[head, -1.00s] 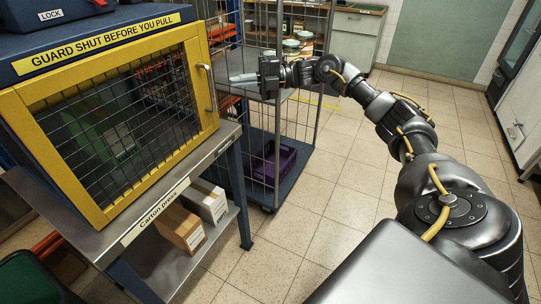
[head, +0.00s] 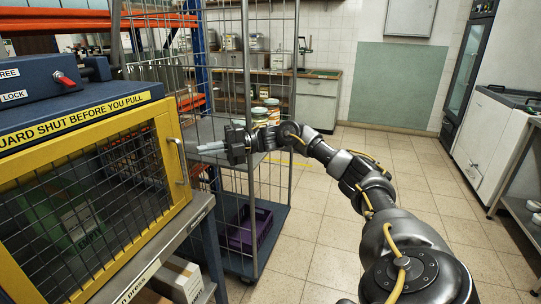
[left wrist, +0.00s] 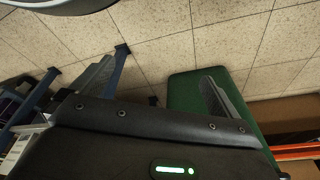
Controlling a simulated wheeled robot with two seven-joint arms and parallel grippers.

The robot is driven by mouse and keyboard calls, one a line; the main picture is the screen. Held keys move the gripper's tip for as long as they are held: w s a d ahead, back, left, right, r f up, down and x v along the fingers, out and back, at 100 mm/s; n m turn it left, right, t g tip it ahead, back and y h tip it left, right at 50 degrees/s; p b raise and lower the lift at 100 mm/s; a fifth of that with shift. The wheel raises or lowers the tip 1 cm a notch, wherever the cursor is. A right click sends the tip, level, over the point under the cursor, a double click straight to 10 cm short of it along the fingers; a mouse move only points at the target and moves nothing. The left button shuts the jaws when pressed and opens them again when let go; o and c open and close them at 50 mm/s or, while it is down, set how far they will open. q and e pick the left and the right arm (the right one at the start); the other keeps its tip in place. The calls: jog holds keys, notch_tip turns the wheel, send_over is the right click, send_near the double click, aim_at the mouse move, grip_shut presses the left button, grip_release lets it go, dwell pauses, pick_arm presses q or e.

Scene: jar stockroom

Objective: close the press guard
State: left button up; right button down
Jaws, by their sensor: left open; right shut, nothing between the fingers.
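The press guard (head: 172,140) is a yellow frame with dark wire mesh on the front of the carton press (head: 75,108). It looks flush under the label strip, with no gap showing. Its pale upright handle (head: 179,163) is at the guard's right edge. My right gripper (head: 200,148) is shut and empty, just right of the handle. Its fingers point left, and they look apart from the handle. My left gripper (left wrist: 160,88) is open and empty in the left wrist view, over the floor and a green object (left wrist: 190,115). The head view does not show it.
A red lever (head: 65,80) sits by the FREE and LOCK labels on the press top. A wire cage trolley (head: 254,262) with a purple crate (head: 250,230) stands behind my right arm. Boxes (head: 178,279) sit under the bench. The tiled floor (head: 320,225) to the right is clear.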

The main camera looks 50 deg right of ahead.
pick_arm(q)
jog(key=shift+r, duration=0.75)
pick_arm(e)
jog(key=v, duration=0.9)
jog(key=shift+d, duration=0.2)
pick_arm(q)
jog(key=shift+w, duration=0.15)
pick_arm(e)
jog(key=shift+f, duration=0.1)
